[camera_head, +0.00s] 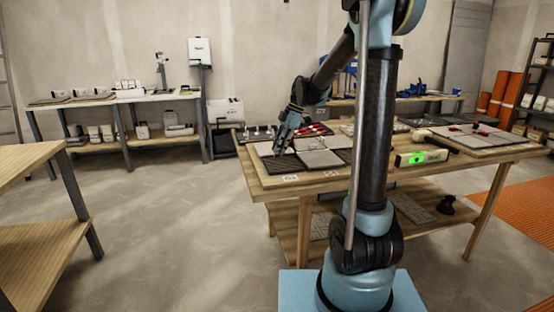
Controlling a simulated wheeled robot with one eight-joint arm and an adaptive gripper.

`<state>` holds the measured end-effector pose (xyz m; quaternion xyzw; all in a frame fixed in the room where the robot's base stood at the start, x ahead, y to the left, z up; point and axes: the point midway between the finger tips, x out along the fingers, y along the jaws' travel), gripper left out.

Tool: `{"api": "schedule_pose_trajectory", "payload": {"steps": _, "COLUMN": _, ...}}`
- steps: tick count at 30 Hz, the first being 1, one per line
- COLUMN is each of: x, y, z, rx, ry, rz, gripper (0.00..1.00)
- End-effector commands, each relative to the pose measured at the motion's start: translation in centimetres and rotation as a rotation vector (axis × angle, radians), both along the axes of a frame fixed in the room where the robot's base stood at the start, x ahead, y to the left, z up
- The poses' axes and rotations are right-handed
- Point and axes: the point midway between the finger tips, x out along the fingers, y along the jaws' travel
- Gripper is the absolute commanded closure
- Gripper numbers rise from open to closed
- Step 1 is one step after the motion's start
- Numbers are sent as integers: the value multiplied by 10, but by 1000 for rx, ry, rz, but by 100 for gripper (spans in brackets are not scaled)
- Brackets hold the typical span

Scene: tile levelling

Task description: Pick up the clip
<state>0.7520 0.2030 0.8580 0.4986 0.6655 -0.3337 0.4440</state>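My gripper (281,148) reaches down from my arm over the left part of the middle table. Its fingertips are close above the tiles, or touching them; I cannot tell which. Whether the fingers are apart and whether anything is between them is too small to see. Grey tiles (320,158) lie on a board (268,180) there, with dark ribbed mortar (284,164) showing at the left. Small pale pieces (258,131) stand in a dark tray behind the gripper. They may be clips, but they are too small to identify. Red pieces (313,130) lie to their right.
A green-lit level (421,158) lies on the table (330,186), right of my arm. A second tile board with red pieces (482,137) is at the right. My arm hides the table's middle. A wooden bench (30,165) stands at left; floor between is clear.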

Motion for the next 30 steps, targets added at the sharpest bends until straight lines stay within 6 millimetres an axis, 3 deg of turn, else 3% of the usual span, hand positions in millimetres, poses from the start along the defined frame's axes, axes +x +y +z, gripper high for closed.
{"api": "schedule_pose_trajectory", "payload": {"steps": 9, "x": -1, "y": 2, "z": -6, "rx": 0, "ry": 0, "rz": 0, "gripper": 86}}
{"api": "schedule_pose_trajectory", "payload": {"steps": 12, "x": -1, "y": 2, "z": -6, "rx": 0, "ry": 0, "rz": -1, "gripper": 100}}
{"api": "schedule_pose_trajectory", "payload": {"steps": 24, "x": -1, "y": 2, "z": -5, "rx": 0, "ry": -1, "rz": -1, "gripper": 100}}
{"api": "schedule_pose_trajectory", "payload": {"steps": 30, "x": -1, "y": 2, "z": 13, "rx": 0, "ry": -1, "rz": -1, "gripper": 100}}
